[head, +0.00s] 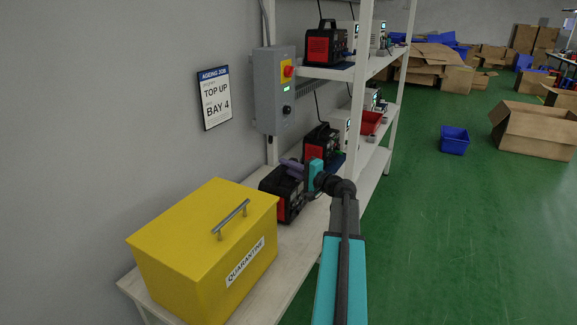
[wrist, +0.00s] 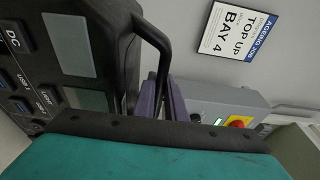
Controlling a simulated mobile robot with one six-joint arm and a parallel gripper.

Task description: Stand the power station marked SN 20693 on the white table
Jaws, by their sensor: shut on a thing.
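A black power station with a red front (head: 280,194) is over the pale white table (head: 262,293), just right of the yellow box. My gripper (head: 292,166) is at its top, with purple fingers shut on its handle. In the wrist view, the power station (wrist: 75,60) fills the left side, with its dark handle (wrist: 158,45) at the purple fingers (wrist: 165,100). It looks about upright. I cannot tell whether its base touches the table. No SN mark is readable.
A yellow QUARANTINE box (head: 195,250) stands at the table's near end. Another power station (head: 320,143) is behind on the same level, and one (head: 325,45) is on the upper shelf. A rack post (head: 359,90) stands close by. A grey control box (head: 275,90) is on the wall side.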

